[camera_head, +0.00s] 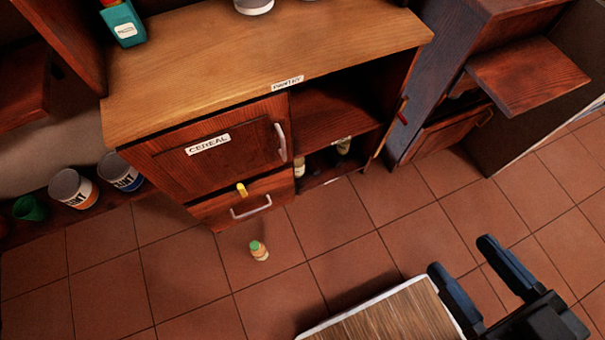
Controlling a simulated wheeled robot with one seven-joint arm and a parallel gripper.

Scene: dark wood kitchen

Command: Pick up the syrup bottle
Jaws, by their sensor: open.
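A small bottle with a green cap and an orange-tan body (260,254) stands on the tiled floor in front of the drawer; its label is too small to read, so I cannot tell if it is the syrup. My gripper (460,255) is at the lower right, its two dark fingers spread apart with nothing between them. It is well to the right of the small bottle and apart from it. Small bottles (299,168) also stand in the low open shelf of the cabinet, partly hidden.
A wooden cabinet (330,45) has a cereal door, a drawer (245,204) and open pantry shelves. Paint cans (72,188) sit on a low left shelf. A wood-grained, white-edged surface (390,318) lies beside my gripper. Floor between is clear.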

